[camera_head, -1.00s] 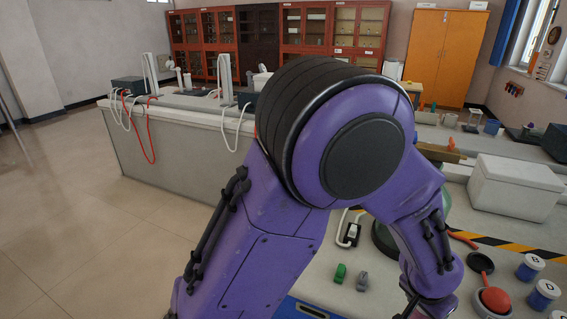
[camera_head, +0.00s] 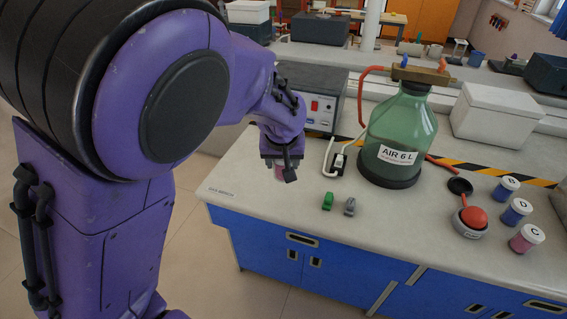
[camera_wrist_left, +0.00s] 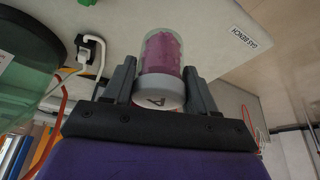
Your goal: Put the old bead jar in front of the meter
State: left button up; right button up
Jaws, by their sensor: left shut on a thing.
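My left gripper (camera_head: 281,168) is near the left end of the bench. It is shut on a jar with a white lid marked A and pink-purple contents (camera_wrist_left: 164,54); in the head view only a small pinkish part of the jar (camera_head: 279,173) shows below the fingers. Whether the jar touches the bench top is unclear. The meter, a dark box with a red display and a pale front (camera_head: 322,108), stands just behind and right of the gripper, partly hidden by my arm. My right gripper is not in view.
A green AIR 6 L bottle (camera_head: 402,135) stands right of the meter, with a white plug and cable (camera_head: 338,163) between. Small green (camera_head: 328,201) and grey (camera_head: 350,207) pieces lie in front. Jars B (camera_head: 505,189), D and C stand far right. The bench's left-front corner is close.

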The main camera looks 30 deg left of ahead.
pick_arm(q)
jog(key=w+a+f, duration=0.2)
jog(key=w+f, duration=0.1)
jog(key=w+a+f+p, duration=0.1)
jog(key=w+a+f, duration=0.1)
jog(key=w+f, duration=0.1)
jog(key=w+a+f, duration=0.2)
jog(key=w+f, duration=0.1)
jog(key=w, duration=0.1)
jog(key=shift+a+f+p, duration=0.1)
jog(key=shift+a+p, duration=0.25)
jog(key=shift+a, duration=0.05)
notch_tip(320, 180, down, 3)
jog(key=shift+r+p, duration=0.2)
jog(key=shift+p, duration=0.35)
jog(key=shift+w+f, duration=0.1)
jog(key=shift+f, duration=0.25)
jog(key=o, duration=1.1)
